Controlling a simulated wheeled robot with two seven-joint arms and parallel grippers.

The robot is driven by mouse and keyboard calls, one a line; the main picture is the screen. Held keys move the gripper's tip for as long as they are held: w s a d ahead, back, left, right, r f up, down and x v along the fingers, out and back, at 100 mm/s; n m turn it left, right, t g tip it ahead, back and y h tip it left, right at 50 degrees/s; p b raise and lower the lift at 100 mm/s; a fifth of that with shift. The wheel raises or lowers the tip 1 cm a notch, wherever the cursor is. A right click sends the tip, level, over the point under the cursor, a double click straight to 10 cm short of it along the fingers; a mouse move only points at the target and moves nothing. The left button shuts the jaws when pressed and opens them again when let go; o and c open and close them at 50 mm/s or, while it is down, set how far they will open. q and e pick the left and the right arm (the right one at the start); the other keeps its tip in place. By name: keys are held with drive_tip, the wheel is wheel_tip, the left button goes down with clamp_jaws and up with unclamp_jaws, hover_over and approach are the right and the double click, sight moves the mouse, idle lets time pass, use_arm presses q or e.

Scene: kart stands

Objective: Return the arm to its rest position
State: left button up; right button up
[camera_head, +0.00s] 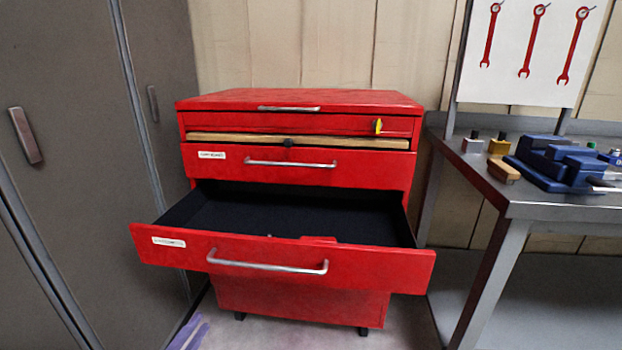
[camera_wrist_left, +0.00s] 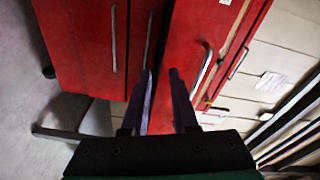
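My left gripper shows only as purple fingertips (camera_head: 190,333) at the bottom edge of the head view, low and left of the red tool cabinet (camera_head: 300,99). In the left wrist view its two fingers (camera_wrist_left: 160,72) stand apart with nothing visible between them. The cabinet's red fronts and silver handles lie beyond the fingers there. My right gripper is not in view.
Grey lockers (camera_head: 75,130) stand close on the left. A metal workbench (camera_head: 545,207) on the right holds a blue vise (camera_head: 560,160) and small blocks. A white board (camera_head: 525,55) with red wrenches hangs above. The open drawer sticks out over the floor.

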use_arm(q)
drive_tip(key=s+a+f+n+g+y, duration=0.15)
drive_tip(key=f+n+g, duration=0.3)
drive_tip(key=f, duration=0.55)
drive_tip(key=s+f+n+g+y, duration=0.35)
drive_tip(key=f+n, duration=0.25)
drive_tip(key=f, duration=0.4)
drive_tip(key=s+d+f+n+g+h, duration=0.2)
drive_tip(key=s+d+f+n+g, duration=0.3)
drive_tip(key=s+f+g, duration=0.5)
drive_tip(key=s+a+r+p, duration=0.1)
drive_tip(key=s+r+p, duration=0.1)
drive_tip(key=s+p, duration=0.7)
drive_tip(key=s+a+r+m+t+p, duration=0.1)
drive_tip(key=s+a+r+p, duration=0.1)
drive_tip(key=s+p, duration=0.7)
drive_tip(key=shift+a+r+p, duration=0.15)
drive_tip(key=shift+r+p, duration=0.2)
drive_tip(key=shift+p, duration=3)
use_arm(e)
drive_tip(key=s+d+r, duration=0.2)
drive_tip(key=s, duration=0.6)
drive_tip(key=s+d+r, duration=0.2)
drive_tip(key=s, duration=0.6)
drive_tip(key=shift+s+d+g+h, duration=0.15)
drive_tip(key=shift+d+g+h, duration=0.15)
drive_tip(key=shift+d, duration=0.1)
